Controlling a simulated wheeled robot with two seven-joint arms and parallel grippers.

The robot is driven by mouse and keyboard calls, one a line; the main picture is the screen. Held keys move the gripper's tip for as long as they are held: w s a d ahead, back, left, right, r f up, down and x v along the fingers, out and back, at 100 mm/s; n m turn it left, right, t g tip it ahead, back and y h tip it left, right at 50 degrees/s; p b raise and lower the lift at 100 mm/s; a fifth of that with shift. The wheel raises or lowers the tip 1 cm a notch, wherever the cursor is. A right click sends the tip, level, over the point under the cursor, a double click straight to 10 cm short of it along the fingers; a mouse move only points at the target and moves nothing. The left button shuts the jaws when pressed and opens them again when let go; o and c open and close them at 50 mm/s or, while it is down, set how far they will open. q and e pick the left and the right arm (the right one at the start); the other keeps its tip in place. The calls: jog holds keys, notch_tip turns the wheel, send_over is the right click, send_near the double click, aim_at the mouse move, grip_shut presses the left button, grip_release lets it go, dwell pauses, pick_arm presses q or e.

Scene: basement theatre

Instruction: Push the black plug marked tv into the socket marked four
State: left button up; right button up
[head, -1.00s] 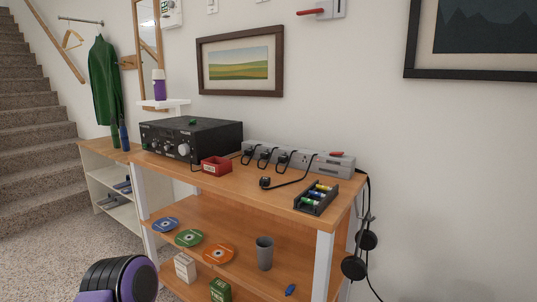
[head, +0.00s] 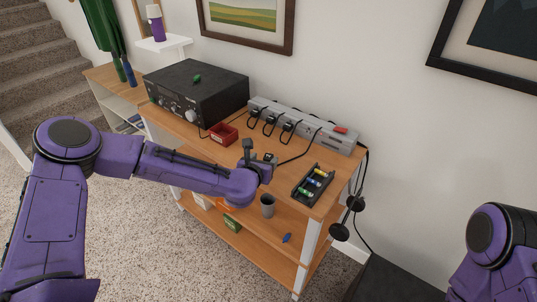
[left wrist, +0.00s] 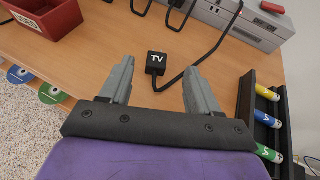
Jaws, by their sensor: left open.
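The black plug marked TV (left wrist: 156,62) lies on the wooden table top, its cable curving up to the right in the left wrist view. My left gripper (left wrist: 158,74) is open and empty, its fingers either side of the plug and apart from it. In the head view the gripper (head: 259,155) is over the table's front edge and partly covers the plug. The grey power strip (head: 345,144) lies along the wall, with black plugs in its left part and a red switch at its right end. Socket marks are unreadable. My right gripper is out of view.
A red box (head: 223,134) stands left of the gripper, near a black amplifier (head: 196,93). A black tray of batteries (head: 313,185) is to the right. A grey cup (head: 267,206) stands on the shelf below. Bare table top lies between plug and strip.

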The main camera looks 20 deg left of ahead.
aim_at(268, 157)
pick_arm(q)
jog(key=x, duration=0.3)
jog(key=f+p+x, duration=0.1)
jog(key=x, duration=0.1)
jog(key=shift+w+a+f, duration=0.1)
jog(key=shift+w, duration=0.05)
jog(key=c, duration=1)
jog(key=shift+c, duration=0.3)
